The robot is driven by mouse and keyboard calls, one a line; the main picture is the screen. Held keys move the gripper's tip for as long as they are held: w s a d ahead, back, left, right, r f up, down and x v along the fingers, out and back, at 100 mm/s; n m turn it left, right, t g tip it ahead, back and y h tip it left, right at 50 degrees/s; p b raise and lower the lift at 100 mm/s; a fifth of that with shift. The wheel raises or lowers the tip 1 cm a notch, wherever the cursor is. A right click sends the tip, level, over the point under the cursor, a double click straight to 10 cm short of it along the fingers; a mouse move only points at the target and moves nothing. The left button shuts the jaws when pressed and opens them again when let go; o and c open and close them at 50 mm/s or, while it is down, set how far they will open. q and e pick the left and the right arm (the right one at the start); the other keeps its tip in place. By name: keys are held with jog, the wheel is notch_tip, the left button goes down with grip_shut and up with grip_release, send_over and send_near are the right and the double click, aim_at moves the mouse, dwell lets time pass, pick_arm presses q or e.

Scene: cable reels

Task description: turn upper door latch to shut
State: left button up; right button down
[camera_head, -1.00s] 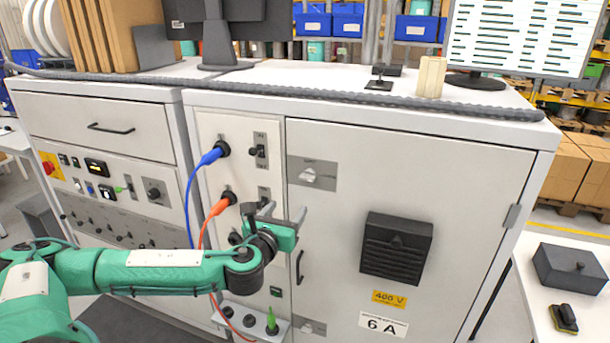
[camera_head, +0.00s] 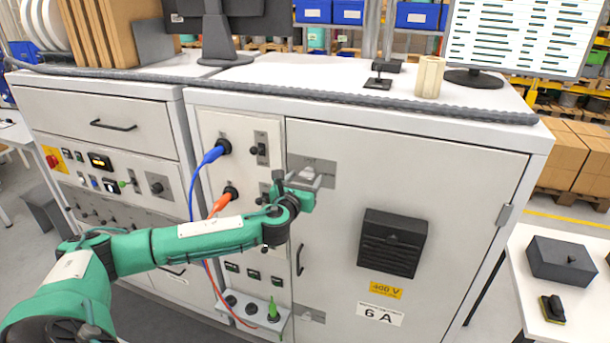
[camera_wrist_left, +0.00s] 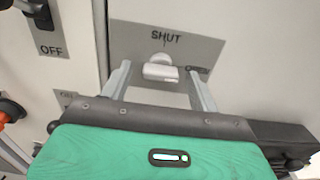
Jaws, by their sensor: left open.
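The upper door latch (camera_wrist_left: 160,72) is a light grey knob on a grey plate (camera_wrist_left: 207,48) marked SHUT, at the top left corner of the cabinet door (camera_head: 440,165). In the head view the latch plate (camera_head: 326,166) is partly covered by my gripper. My left gripper (camera_head: 318,178) is open in front of the latch. In the left wrist view its two fingers (camera_wrist_left: 160,85) stand on either side of the latch knob, and nothing shows gripped. Whether the fingers reach around the knob in depth is hard to tell. My right gripper is not in view.
A lower latch plate (camera_head: 311,314) and a black door handle (camera_head: 300,260) are on the same door. A black vent box (camera_head: 392,243) sticks out of it. Blue (camera_head: 214,154) and orange (camera_head: 222,203) cable plugs sit left of the door, near my arm.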

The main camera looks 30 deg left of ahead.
pick_arm(q)
jog(key=shift+w+a, duration=0.1)
jog(key=shift+w, duration=0.25)
jog(key=c, duration=1)
jog(key=shift+o, duration=0.2)
